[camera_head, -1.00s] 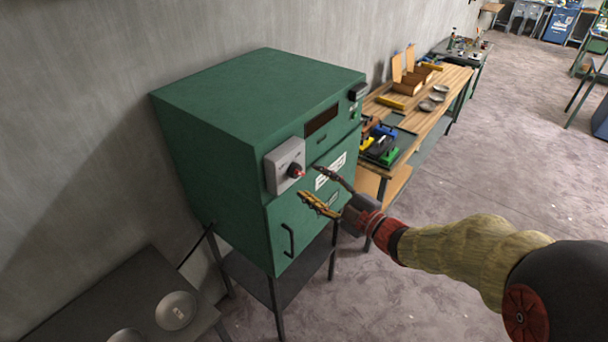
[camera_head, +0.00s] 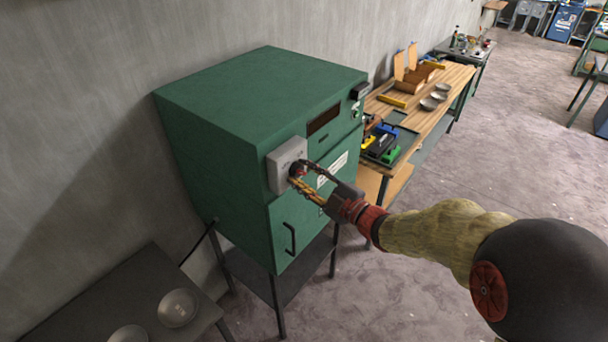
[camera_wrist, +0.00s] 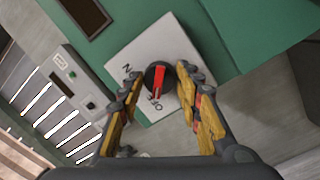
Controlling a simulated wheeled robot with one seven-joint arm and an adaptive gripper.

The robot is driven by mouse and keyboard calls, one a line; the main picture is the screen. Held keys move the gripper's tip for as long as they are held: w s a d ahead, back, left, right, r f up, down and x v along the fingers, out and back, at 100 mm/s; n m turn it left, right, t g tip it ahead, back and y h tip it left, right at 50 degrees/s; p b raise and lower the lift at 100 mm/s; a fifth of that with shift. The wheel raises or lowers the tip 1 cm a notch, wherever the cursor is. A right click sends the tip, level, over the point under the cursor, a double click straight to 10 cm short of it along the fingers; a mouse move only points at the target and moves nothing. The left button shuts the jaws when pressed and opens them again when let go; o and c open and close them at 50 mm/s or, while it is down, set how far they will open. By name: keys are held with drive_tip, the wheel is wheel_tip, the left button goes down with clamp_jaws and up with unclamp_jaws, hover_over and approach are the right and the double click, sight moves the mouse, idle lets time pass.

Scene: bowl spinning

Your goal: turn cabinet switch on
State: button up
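The green cabinet (camera_head: 230,110) stands on a dark stand against the wall. Its grey switch box (camera_head: 285,158) is on the front, upper left. In the wrist view, the switch is a black round knob with a red handle (camera_wrist: 157,78) on a pale plate (camera_wrist: 128,55). Lettering that looks like "OFF" is by the knob's lower edge, and more lettering is at its left. The red bar lies roughly up-down in that view. My gripper (camera_head: 300,172) is at the switch box, and in the wrist view (camera_wrist: 160,76) its open yellow-and-grey fingers are on either side of the knob. Contact cannot be told.
A door handle (camera_head: 290,240) sticks out below the switch box. A wooden workbench (camera_head: 425,118) with trays, bowls and tools stands beyond the cabinet. A dark table (camera_head: 95,305) with round dishes is at lower left. The floor at right is clear.

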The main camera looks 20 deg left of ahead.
drive_tip(key=c, duration=0.6)
drive_tip(key=shift+c, duration=0.4)
drive_tip(key=shift+m, duration=0.4)
drive_tip(key=m+p, duration=0.1)
drive_tip(key=m, duration=0.1)
drive_tip(key=shift+r+m, duration=0.1)
drive_tip(key=shift+m, duration=0.2)
drive_tip(key=m+g+p, duration=0.1)
drive_tip(key=m+p, duration=0.1)
drive_tip(key=m, duration=0.1)
drive_tip(key=shift+r+m+h, duration=0.1)
drive_tip(key=shift+m+h, duration=0.2)
drive_tip(key=m+g+p, duration=0.1)
drive_tip(key=m+p, duration=0.4)
drive_tip(key=shift+r+m, duration=0.1)
drive_tip(key=shift+m, duration=0.2)
drive_tip(key=m+p, duration=0.3)
drive_tip(key=shift+m+g, duration=0.3)
drive_tip(key=shift+w+p, duration=0.1)
drive_tip(key=shift+p, duration=0.2)
